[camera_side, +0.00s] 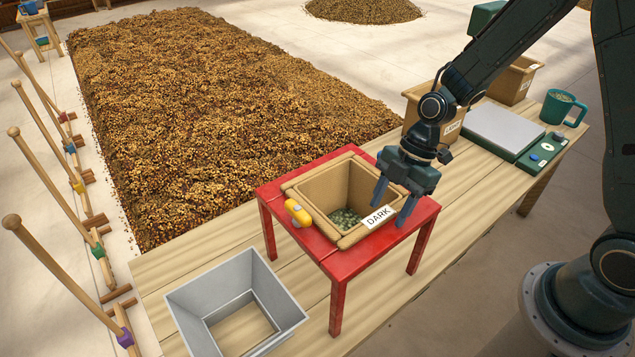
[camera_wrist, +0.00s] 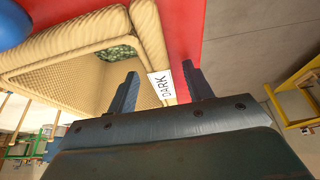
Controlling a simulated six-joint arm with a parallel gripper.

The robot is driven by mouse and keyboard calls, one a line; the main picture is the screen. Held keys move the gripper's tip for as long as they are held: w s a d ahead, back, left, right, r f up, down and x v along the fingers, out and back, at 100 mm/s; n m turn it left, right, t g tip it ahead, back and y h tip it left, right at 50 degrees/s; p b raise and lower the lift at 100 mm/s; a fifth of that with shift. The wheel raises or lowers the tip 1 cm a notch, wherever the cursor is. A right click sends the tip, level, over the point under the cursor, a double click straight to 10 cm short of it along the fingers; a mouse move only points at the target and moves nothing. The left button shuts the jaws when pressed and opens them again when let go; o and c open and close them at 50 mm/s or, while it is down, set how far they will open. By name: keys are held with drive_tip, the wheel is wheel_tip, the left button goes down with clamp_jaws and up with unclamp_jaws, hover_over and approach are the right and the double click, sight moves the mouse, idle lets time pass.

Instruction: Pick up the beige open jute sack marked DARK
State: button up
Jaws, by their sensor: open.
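The beige jute sack (camera_side: 323,183) marked DARK stands open and upright on a small red table (camera_side: 345,268), with greenish beans in its bottom. Its white DARK label (camera_side: 379,216) is on the side near my gripper. My gripper (camera_side: 391,207) points down, open and empty, at that side. In the wrist view the sack (camera_wrist: 65,78) fills the upper left. My gripper (camera_wrist: 160,74) has one finger over the sack's opening and the other outside, over the red top, with the labelled wall between them. I cannot tell whether the fingers touch it.
A yellow object (camera_side: 298,213) sits at the sack's left rim. A grey open bin (camera_side: 182,303) stands at the front left of the wooden bench. Behind my gripper are two tan sacks (camera_side: 413,107) (camera_side: 517,78), a scale (camera_side: 506,128) and a green mug (camera_side: 561,107).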

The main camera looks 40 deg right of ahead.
drive_tip(key=shift+f, duration=0.15)
drive_tip(key=c, duration=1)
drive_tip(key=shift+w, duration=0.1)
clamp_jaws()
